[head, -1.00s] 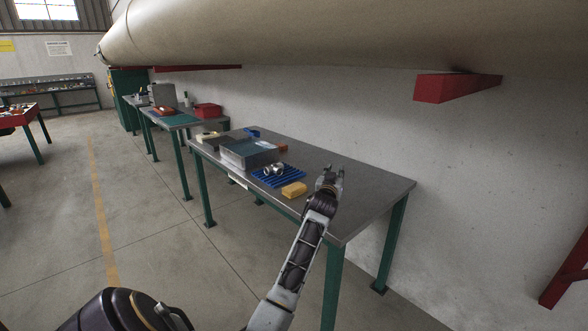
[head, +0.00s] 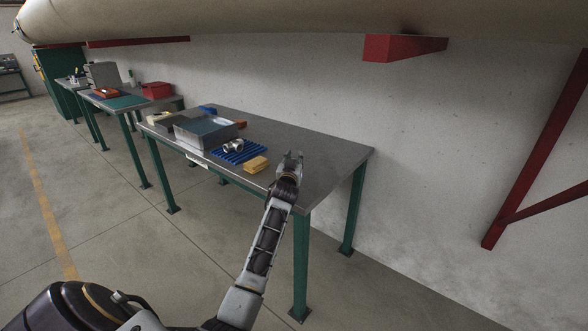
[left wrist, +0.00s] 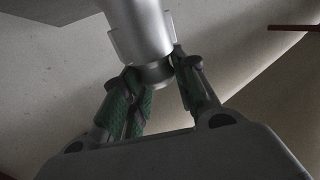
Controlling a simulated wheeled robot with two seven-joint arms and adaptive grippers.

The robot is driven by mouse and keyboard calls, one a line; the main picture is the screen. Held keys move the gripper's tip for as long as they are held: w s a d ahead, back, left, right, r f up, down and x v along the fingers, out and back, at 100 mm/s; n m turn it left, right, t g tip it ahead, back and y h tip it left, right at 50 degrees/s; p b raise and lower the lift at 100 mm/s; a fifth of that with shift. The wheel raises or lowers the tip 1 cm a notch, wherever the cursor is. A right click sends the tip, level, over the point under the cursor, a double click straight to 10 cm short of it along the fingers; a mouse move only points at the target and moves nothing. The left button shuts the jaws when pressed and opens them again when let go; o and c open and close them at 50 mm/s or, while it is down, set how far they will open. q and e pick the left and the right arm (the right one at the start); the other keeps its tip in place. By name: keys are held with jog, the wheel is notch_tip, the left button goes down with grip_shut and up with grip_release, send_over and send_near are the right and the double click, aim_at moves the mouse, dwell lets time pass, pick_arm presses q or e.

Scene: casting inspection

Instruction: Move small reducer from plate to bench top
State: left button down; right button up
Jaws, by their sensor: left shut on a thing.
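The small reducer (left wrist: 142,30) is a smooth silver-grey metal part, wider above and narrower where my fingers grip it, in the left wrist view. My left gripper (left wrist: 158,82) is shut on its narrow end with green-padded fingers. In the head view my left gripper (head: 291,160) is over the right part of the bench top (head: 325,150); whether the reducer touches the bench cannot be told. A blue ribbed plate (head: 252,158) lies left of the gripper with another silver fitting (head: 233,146) on it. My right gripper is not in view.
A yellow block (head: 257,164) lies near the bench's front edge, between plate and gripper. A grey box (head: 200,133) stands further left. The right end of the bench is clear. A red beam (head: 405,50) juts from the wall above.

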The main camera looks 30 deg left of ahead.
pick_arm(q)
jog(key=shift+f, duration=0.45)
notch_tip(320, 180, down, 2)
jog(key=shift+f+b, duration=0.15)
jog(key=shift+b, duration=0.15)
jog(key=shift+f, duration=0.25)
jog(key=c, duration=1.4)
grip_release()
jog(key=shift+o, duration=1.4)
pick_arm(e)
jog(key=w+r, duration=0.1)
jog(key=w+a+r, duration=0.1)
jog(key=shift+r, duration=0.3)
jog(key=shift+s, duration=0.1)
